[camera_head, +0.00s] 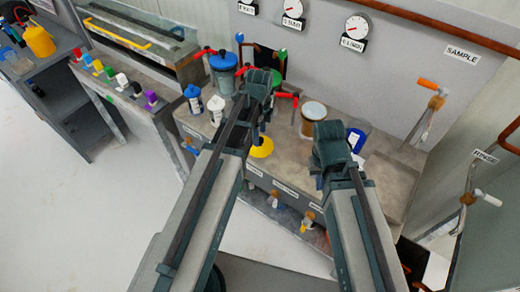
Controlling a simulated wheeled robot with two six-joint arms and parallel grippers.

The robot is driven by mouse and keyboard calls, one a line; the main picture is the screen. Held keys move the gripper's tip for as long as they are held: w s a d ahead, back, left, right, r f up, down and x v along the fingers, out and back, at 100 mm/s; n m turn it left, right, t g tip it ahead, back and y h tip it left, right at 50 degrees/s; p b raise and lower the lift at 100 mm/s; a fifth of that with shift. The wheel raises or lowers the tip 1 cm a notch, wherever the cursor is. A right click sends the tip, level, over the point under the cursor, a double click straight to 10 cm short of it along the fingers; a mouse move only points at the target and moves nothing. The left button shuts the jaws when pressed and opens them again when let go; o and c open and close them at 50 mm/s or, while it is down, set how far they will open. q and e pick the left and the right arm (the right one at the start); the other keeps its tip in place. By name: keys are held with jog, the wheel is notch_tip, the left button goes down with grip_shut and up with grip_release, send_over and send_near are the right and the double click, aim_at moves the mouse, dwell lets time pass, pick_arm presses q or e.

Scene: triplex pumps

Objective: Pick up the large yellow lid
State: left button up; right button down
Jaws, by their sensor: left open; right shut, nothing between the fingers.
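The large yellow lid (261,148) is on the grey counter in the head view, just right of my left forearm, which hides part of it. My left gripper (264,112) is open above and beyond the lid in the picture, and I see no contact with it. Its fingers are small and partly hidden by the wrist. My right gripper (331,150) is shut and empty over the counter, to the right of the lid. Its fingertips are mostly hidden behind its own wrist.
A large blue-lidded container (223,70) and white bottles (216,109) stand left of my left gripper. A back wall with gauges (355,30) limits the far side.

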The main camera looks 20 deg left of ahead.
pick_arm(q)
notch_tip(320, 180, down, 2)
jog(key=shift+b, duration=0.5)
jog(key=shift+r, duration=0.1)
grip_shut()
dwell(1.0)
